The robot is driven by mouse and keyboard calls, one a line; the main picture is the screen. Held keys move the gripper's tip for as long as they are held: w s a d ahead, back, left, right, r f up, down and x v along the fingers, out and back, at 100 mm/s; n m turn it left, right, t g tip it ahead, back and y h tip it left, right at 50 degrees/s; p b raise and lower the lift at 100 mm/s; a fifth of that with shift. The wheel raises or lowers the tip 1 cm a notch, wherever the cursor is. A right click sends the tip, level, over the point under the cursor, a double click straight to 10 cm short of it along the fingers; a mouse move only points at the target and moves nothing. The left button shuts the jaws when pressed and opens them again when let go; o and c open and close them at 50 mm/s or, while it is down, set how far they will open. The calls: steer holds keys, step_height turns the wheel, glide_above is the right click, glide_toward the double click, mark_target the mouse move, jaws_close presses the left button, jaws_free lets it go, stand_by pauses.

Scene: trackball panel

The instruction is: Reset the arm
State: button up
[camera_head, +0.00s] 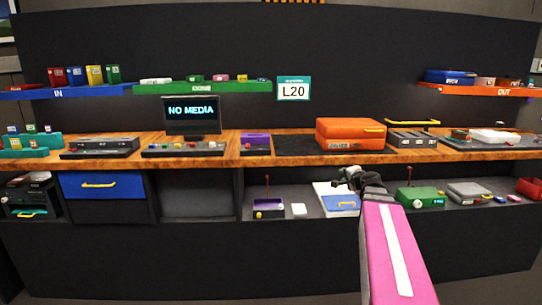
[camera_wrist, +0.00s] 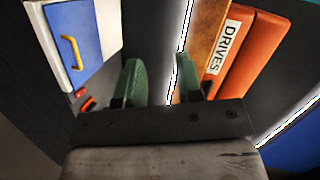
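My arm, with a pink link, reaches up from the lower right in the head view. My gripper (camera_head: 352,178) is in front of the lower shelf, just below the orange-brown counter (camera_head: 300,160). In the wrist view my gripper (camera_wrist: 158,80) shows two green fingers set apart with nothing between them. The counter edge shows behind the right finger, and dark surface shows between the fingers. No trackball is clear enough to make out.
An orange DRIVES case (camera_head: 350,134) stands on the counter above my gripper. A white and blue box with a yellow handle (camera_head: 340,204) sits on the lower shelf close by. A green box (camera_head: 420,197) stands to the right. A NO MEDIA monitor (camera_head: 191,114) is at left.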

steer(key=s+a+f+n+g, duration=0.4)
steer(key=s+a+f, duration=0.15)
steer(key=f, duration=0.25)
steer(key=s+a+f+n+g, duration=0.3)
steer(key=s+a+f+g, duration=0.1)
steer(key=a+f, duration=0.4)
steer(key=s+a+f+n+g+h, duration=0.1)
steer(key=s+f+n+g+h, duration=0.3)
steer(key=s+f, duration=0.7)
steer(key=shift+s+a+f+n+g, duration=0.2)
steer(key=shift+s+n+g, duration=0.4)
steer(key=shift+s+g, duration=0.45)
steer(key=shift+w, duration=0.2)
